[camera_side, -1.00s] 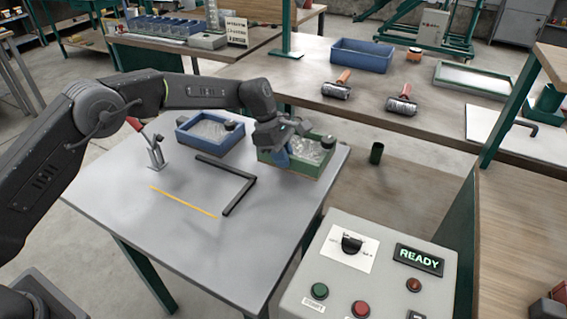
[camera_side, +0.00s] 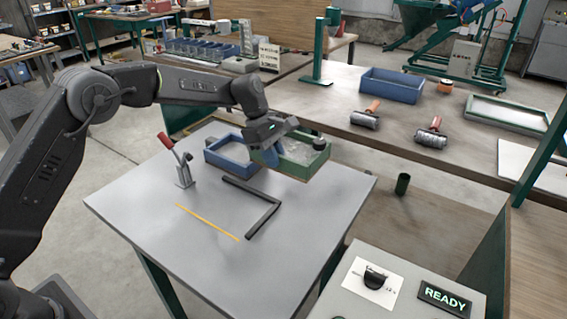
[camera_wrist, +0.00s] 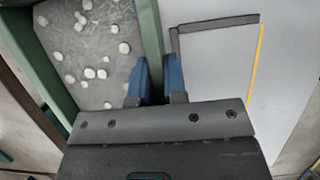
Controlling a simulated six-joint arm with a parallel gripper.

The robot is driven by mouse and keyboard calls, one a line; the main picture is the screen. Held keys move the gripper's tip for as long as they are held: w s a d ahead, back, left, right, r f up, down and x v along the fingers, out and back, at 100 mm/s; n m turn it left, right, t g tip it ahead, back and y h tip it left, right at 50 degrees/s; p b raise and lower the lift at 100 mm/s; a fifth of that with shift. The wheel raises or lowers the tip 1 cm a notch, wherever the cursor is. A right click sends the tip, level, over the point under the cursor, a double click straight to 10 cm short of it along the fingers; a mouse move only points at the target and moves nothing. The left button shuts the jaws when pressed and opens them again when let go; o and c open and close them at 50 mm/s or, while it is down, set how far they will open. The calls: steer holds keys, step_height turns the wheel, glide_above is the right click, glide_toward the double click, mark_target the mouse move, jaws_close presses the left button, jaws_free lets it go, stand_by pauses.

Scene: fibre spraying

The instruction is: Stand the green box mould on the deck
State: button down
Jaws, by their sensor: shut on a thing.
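The green box mould (camera_side: 319,162) is held over the far edge of the grey deck (camera_side: 165,218). It seems raised slightly above the deck. It is roughly level, with a pale, glassy-looking inside. My gripper (camera_side: 268,157) is shut on its near-left wall with blue fingers. In the wrist view, the fingers (camera_wrist: 155,78) straddle the green wall (camera_wrist: 148,28), and white lumps lie on the mould's grey floor. A black dark-angle stop (camera_side: 262,219) and a yellow line (camera_side: 207,222) mark the deck, both clear of the mould. The mould's underside is hidden.
A blue box (camera_side: 222,160) stands on the deck close left of the green mould, partly hidden. A red-handled clamp (camera_side: 183,170) stands at the deck's left.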

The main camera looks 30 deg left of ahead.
steer(key=shift+s+a+r, duration=0.1)
steer(key=shift+a+r, duration=0.6)
steer(key=shift+a, duration=0.15)
steer(key=s+a+r, duration=0.2)
steer(key=s+a, duration=0.1)
steer(key=s, duration=1.2)
steer(key=shift+f, duration=5.25)
steer(key=shift+a, duration=1.7)
steer(key=shift+f, duration=0.95)
steer(key=shift+f, duration=0.2)
